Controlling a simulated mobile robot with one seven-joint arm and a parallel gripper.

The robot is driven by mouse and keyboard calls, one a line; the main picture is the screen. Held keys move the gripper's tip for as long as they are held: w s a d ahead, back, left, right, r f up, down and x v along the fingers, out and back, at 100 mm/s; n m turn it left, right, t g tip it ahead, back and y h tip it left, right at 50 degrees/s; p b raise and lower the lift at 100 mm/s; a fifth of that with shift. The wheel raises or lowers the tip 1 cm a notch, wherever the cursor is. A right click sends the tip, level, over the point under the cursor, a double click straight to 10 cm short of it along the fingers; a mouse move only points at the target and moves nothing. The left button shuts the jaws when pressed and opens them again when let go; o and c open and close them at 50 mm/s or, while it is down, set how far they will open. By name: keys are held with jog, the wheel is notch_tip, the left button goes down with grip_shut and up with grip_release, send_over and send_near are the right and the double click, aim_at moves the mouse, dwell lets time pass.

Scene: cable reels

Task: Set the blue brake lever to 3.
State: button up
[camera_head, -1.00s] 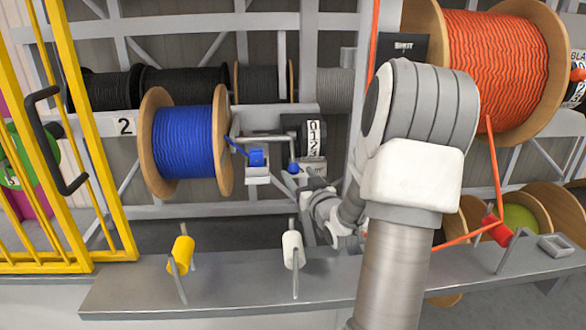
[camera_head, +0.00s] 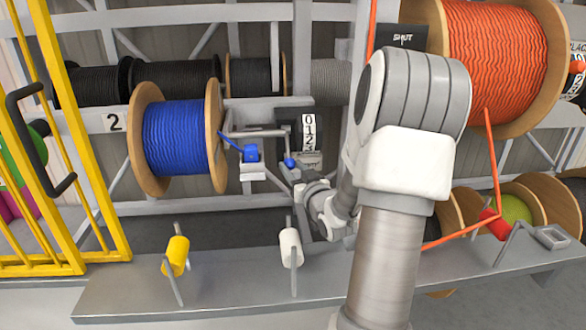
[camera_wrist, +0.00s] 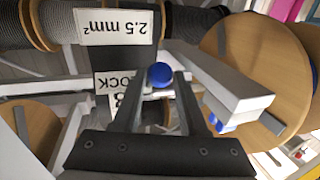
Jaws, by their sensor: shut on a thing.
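The blue brake lever's round blue knob (camera_head: 290,162) is beside the lower end of a white number plate (camera_head: 308,132), to the right of the blue cable reel (camera_head: 178,137). The plate reads 0, 1, 2, 3 from top to bottom. In the wrist view the knob (camera_wrist: 160,75) sits between the tips of my gripper (camera_wrist: 159,88), which is shut on the lever. A plate with an upside-down 3 (camera_wrist: 126,98) is close by the fingers. The lever is low, near the 3, but I cannot tell whether it lines up exactly. My wrist hides part of the area below.
A grey shelf (camera_head: 220,295) with a yellow handle (camera_head: 177,255) and a white handle (camera_head: 290,248) runs in front. A blue clamp on a white bracket (camera_head: 252,172) is just left of the lever. An orange cable (camera_head: 492,160) runs down at right. A yellow gate (camera_head: 70,140) stands at left.

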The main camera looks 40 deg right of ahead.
grip_shut()
dwell(0.9)
